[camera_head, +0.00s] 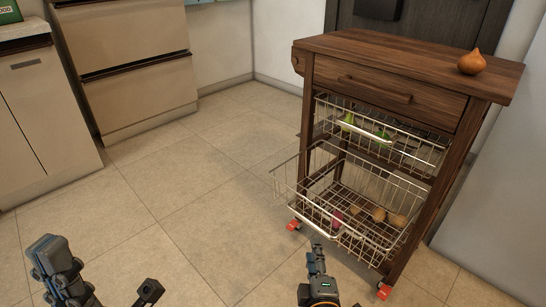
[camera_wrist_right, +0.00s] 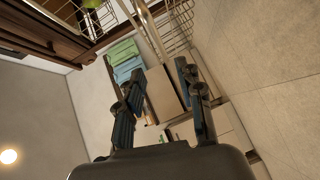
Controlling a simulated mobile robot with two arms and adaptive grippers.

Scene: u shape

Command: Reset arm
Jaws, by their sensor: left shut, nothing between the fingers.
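My left gripper (camera_head: 50,256) shows at the lower left of the head view, above the floor; it is shut and empty. Another dark part of my left arm shows to its right at the bottom edge. My right gripper (camera_head: 317,262) is at the bottom centre, just in front of the cart's lower basket. Its two fingers are spread in the right wrist view (camera_wrist_right: 162,90), with nothing visible between them. Most of both arms is out of view.
A wooden cart (camera_head: 385,55) stands at the right, an onion (camera_head: 472,62) on top. Its lower wire basket (camera_head: 290,178) sticks out and holds several round items; the upper basket (camera_head: 430,158) holds green items. Cabinets (camera_head: 140,90) line the left. Floor between is clear.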

